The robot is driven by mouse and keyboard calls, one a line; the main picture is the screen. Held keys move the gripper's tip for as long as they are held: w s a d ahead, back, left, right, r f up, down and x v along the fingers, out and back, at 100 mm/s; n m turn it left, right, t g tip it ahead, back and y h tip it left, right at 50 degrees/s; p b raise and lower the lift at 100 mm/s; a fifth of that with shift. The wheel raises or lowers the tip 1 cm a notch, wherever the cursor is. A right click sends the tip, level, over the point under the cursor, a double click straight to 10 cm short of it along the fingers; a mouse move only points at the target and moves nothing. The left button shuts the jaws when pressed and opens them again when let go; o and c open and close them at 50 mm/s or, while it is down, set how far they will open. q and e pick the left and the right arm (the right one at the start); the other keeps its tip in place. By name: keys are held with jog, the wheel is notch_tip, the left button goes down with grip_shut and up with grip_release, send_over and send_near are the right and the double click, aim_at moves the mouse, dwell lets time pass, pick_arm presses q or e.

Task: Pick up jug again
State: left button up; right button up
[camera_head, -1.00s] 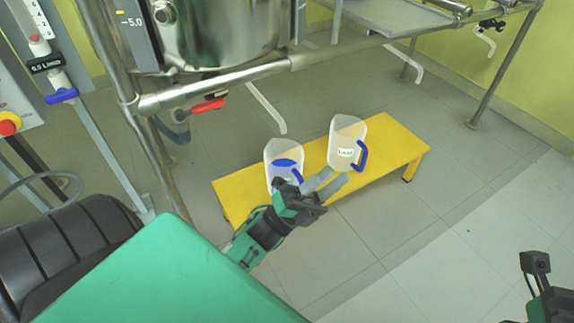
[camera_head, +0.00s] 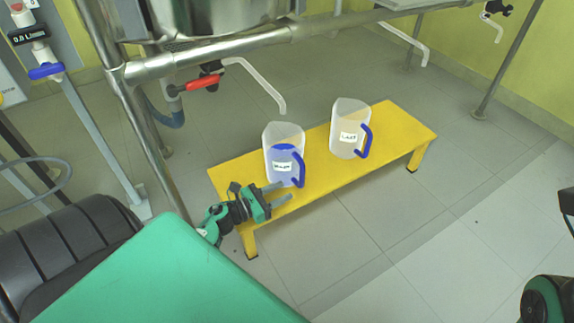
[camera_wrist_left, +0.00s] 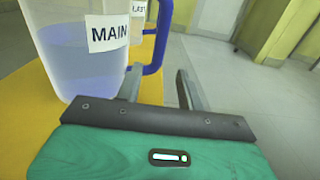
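The MAIN jug (camera_head: 283,160), clear with a blue handle and blue liquid, stands upright on the yellow bench. In the left wrist view the MAIN jug (camera_wrist_left: 75,50) fills the upper left, with its blue handle (camera_wrist_left: 161,40) in front of the fingers. My left gripper (camera_head: 281,194) is open, low at the jug's handle side. In the left wrist view the fingers (camera_wrist_left: 160,88) are apart, with the handle's lower end near or between their tips; contact cannot be told. My right gripper's fingers are out of view; only parts of that arm show at the right edge.
A second, empty-looking jug labelled LAST (camera_head: 349,128) stands to the right on the yellow bench (camera_head: 395,135). A metal frame rail (camera_head: 240,48) with a red-handled valve (camera_head: 203,83) and a bent outlet pipe (camera_head: 262,85) hangs above. The floor on the right is clear.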

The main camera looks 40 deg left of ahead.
aim_at(301, 183)
pick_arm(q)
jog(key=b+x, duration=0.2)
jog(key=x, duration=0.6)
jog(key=shift+w, duration=0.1)
jog(key=shift+a, duration=0.1)
grip_shut()
dwell(1.1)
jog(key=shift+r, duration=0.15)
